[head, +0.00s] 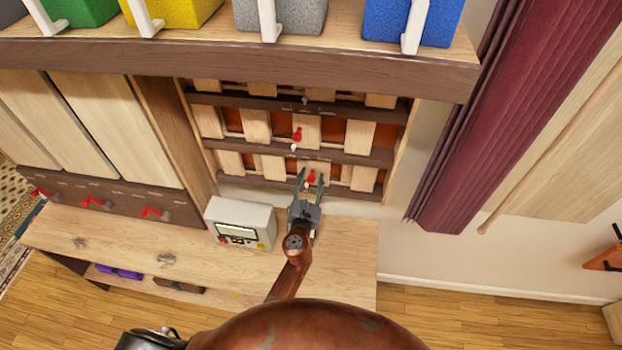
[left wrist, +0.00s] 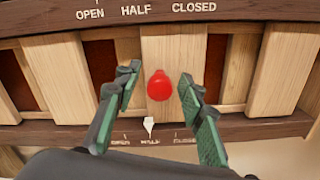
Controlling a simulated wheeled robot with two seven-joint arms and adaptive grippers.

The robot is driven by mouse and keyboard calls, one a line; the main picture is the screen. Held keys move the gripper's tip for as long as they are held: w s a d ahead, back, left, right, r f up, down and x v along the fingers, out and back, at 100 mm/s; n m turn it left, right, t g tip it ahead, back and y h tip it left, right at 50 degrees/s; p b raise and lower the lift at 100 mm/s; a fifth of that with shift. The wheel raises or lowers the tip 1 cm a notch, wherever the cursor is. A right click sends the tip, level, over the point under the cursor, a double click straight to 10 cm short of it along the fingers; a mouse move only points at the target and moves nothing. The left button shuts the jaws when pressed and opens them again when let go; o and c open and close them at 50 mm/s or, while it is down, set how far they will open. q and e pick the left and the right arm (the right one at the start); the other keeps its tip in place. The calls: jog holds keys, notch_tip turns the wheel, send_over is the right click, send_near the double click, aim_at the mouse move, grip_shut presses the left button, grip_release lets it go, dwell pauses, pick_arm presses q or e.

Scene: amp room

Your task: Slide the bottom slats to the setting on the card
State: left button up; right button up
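The bottom row of pale wooden slats, including the middle slat (left wrist: 174,65), stands in a dark-railed frame. A red knob (left wrist: 160,86) is on that slat; it also shows in the head view (head: 311,177). Below it a white pointer (left wrist: 149,125) sits over the word HALF on the bottom rail (left wrist: 235,130), between OPEN and CLOSED. My left gripper (head: 309,178) is open, seen in the left wrist view (left wrist: 160,88) with one finger either side of the knob, apart from it. No setting card is readable. My right gripper is not in view.
A middle slat row with its red knob (head: 297,134) is just above. A white box with a screen (head: 241,223) stands on the wooden bench (head: 345,255), left of my gripper. A shelf (head: 240,58) with coloured blocks overhangs above. A maroon curtain (head: 490,110) hangs at right.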

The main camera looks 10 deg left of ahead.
pick_arm(q)
jog(key=shift+s+f, duration=0.1)
jog(key=shift+s, duration=0.35)
jog(key=s, duration=1.1)
jog(key=shift+d, duration=0.45)
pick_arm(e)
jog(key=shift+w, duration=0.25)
